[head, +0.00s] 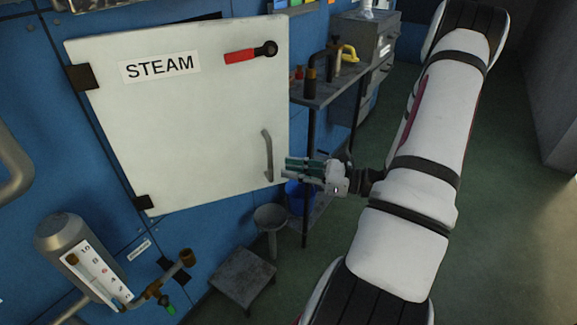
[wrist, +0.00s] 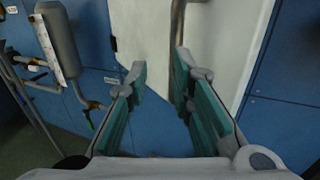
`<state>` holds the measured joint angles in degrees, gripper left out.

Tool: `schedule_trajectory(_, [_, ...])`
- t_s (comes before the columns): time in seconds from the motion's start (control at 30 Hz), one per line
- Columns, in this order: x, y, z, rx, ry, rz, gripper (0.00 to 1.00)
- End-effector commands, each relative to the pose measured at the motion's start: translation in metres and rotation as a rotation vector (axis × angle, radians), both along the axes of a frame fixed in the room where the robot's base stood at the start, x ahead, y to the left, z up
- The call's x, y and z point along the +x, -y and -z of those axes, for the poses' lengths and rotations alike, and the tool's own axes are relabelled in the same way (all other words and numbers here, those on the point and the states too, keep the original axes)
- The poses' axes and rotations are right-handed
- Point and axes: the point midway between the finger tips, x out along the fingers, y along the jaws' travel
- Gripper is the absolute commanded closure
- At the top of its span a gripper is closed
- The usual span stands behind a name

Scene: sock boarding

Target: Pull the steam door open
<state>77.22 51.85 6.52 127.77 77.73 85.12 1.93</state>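The white steam door (head: 190,120) carries a "STEAM" label (head: 160,66) and has dark hinges on its left side. Its grey vertical bar handle (head: 268,155) is near the lower right edge. A red-handled latch lever (head: 250,53) lies nearly level near the top right. My gripper (head: 287,168) is just right of the handle, fingers pointing at it. In the wrist view, my gripper (wrist: 160,65) is open with nothing between its pads. The handle (wrist: 178,25) shows ahead, in line with the right fingertip; I cannot tell whether they touch. The door (wrist: 220,50) fills the upper middle there.
A metal shelf table (head: 330,88) with fittings stands right of the door. A grey funnel (head: 270,216), a blue bucket (head: 299,196) and a low stool (head: 243,277) are below. A gauge cylinder (head: 85,260) stands lower left. The green floor at right is open.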

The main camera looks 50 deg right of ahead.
Motion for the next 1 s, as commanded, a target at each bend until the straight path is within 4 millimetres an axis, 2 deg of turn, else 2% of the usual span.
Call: schedule_trajectory(1.0, [-0.064, 0.01, 0.0, 0.0, 0.0, 0.001, 0.79])
